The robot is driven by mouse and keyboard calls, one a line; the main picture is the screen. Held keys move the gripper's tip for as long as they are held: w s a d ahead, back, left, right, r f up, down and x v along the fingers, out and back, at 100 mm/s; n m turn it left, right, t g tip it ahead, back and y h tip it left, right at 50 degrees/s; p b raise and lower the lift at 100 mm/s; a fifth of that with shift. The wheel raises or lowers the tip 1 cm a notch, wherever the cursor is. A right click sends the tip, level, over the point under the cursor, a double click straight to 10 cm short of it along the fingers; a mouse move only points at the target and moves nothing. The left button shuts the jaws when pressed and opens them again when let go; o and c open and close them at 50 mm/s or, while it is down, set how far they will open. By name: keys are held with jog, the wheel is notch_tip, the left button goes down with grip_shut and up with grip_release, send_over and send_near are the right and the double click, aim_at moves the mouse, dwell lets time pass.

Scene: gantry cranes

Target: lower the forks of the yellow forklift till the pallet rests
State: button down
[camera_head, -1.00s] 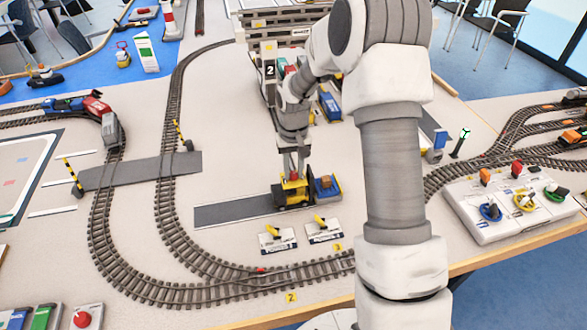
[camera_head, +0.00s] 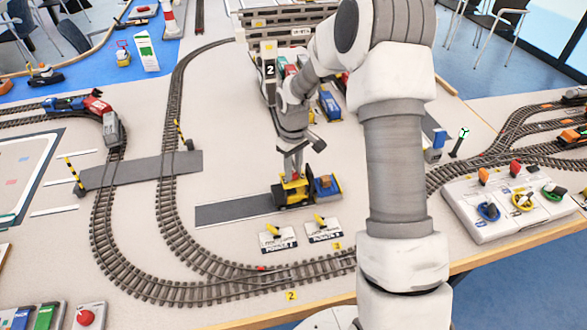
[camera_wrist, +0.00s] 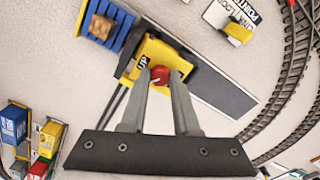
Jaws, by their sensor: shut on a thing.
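The yellow forklift (camera_head: 292,191) stands at the right end of a dark grey strip, its forks toward the right. A blue pallet (camera_head: 327,187) with a brown load is in front of its mast. In the wrist view the forklift (camera_wrist: 150,55) is below my gripper, with the blue pallet (camera_wrist: 118,38) at its upper left. My gripper (camera_head: 294,176) is over the forklift, and its fingers are shut on a red knob (camera_wrist: 160,75) on top of it. I cannot tell whether the pallet touches the table.
The grey strip (camera_head: 232,213) runs left from the forklift. Two point-lever plates (camera_head: 277,238) stand in front of it, with curved track (camera_head: 165,215) beyond. Small coloured containers (camera_head: 330,105) and a crane stand behind. A control box (camera_head: 515,205) is at the right.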

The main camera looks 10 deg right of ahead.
aim_at(294, 173)
dwell(0.3)
jog(key=c, duration=0.6)
grip_release()
jog(key=shift+c, duration=0.2)
notch_tip(294, 173, up, 18)
jog(key=p, duration=0.1)
jog(key=shift+f, duration=0.25)
